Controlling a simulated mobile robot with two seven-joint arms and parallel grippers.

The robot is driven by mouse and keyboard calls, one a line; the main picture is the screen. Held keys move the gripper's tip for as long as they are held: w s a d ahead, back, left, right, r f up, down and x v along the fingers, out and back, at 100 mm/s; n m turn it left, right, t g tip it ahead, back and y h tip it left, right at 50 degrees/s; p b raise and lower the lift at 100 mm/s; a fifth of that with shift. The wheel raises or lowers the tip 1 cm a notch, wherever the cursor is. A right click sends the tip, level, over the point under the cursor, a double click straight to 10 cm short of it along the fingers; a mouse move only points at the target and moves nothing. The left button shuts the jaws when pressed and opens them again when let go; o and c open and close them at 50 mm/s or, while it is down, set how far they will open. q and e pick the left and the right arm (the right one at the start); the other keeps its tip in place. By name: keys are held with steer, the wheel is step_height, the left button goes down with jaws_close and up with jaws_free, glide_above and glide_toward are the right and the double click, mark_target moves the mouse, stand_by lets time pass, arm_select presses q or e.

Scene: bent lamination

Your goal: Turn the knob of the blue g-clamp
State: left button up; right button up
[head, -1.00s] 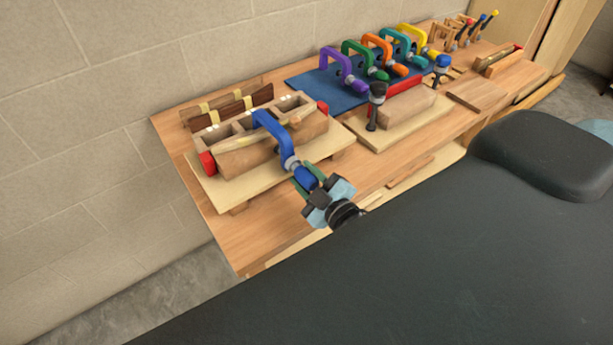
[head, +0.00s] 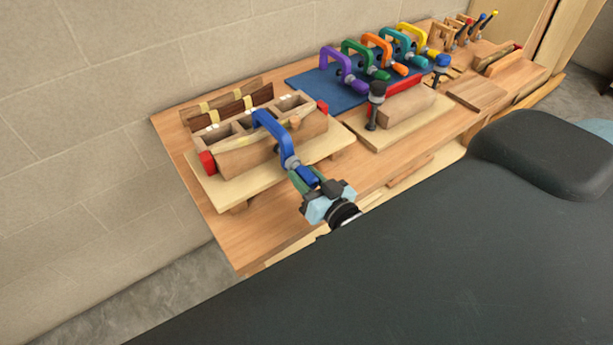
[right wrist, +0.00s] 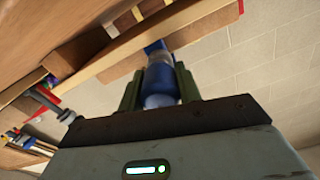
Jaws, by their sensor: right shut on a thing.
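The blue g-clamp (head: 271,134) sits over the front of a wooden form with bent wood strips on it. Its blue knob (head: 308,176) points toward the front edge of the bench. My right gripper (head: 305,179) is shut on the knob, with one green finger on each side of it. In the right wrist view the knob (right wrist: 160,88) lies between the two green fingers (right wrist: 160,92). The clamp's far jaw is hidden behind the form. My left gripper is not in view.
The form rests on a pale board (head: 213,195) on the wooden bench (head: 245,245). Several coloured clamps stand on a blue mat (head: 318,93) at the back. A black-handled clamp (head: 376,100) stands upright on a second board to the right.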

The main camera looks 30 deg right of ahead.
steer(key=m, duration=0.5)
steer(key=shift+r+m, duration=0.2)
steer(key=shift+m, duration=0.1)
steer(key=m, duration=0.4)
steer(key=shift+w, duration=0.1)
steer(key=m, duration=0.5)
steer(key=shift+r, duration=0.1)
steer(key=shift+m, duration=2.2)
steer(key=o, duration=0.6)
steer(key=shift+c, duration=0.2)
steer(key=o, duration=0.4)
steer(key=shift+w+a, duration=0.1)
steer(key=shift+w, duration=0.05)
steer(key=shift+o, duration=0.2)
steer(key=shift+f, duration=0.2)
